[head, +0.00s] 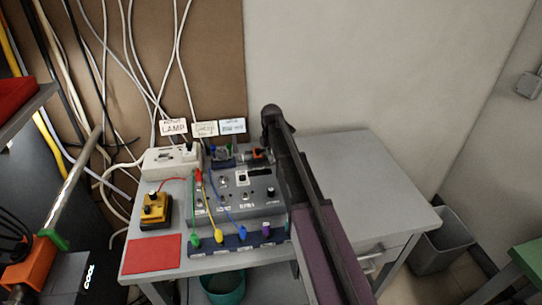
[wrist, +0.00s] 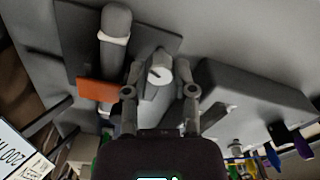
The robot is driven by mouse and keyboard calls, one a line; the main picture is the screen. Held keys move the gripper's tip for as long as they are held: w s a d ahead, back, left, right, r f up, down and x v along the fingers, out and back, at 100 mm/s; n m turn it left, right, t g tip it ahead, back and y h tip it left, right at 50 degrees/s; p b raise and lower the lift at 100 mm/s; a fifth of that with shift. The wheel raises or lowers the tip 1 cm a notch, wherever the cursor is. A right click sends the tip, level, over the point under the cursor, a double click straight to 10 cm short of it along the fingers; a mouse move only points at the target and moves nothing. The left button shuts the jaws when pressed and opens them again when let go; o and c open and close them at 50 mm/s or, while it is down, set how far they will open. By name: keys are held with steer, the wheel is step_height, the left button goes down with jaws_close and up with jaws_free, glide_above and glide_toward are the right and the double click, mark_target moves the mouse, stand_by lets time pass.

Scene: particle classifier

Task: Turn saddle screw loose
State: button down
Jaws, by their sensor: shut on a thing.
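In the wrist view, a light grey round knob with a dark slot mark on its face, which looks like the saddle screw (wrist: 160,74), sits between the fingers of my gripper (wrist: 159,68). The fingers are shut on it from both sides. Beside it on the left are an orange block (wrist: 98,90) and a grey rounded post (wrist: 116,28) with a white ring, on a dark plate (wrist: 78,38). In the head view, the orange part (head: 258,154) shows at the back of the table; my arm hides most of this spot, and the screw cannot be made out.
A grey control box (head: 228,205) with coloured plugs and cables stands on the grey table (head: 390,195), left of my arm. A yellow box (head: 154,210) and a red mat (head: 152,254) lie further left. The table's right side is clear. A bin (head: 440,240) stands beyond it.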

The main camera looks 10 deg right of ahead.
steer(key=shift+s+n, duration=0.15)
steer(key=shift+n, duration=0.25)
steer(key=shift+c, duration=2.2)
jaws_free()
steer(key=shift+m, duration=0.5)
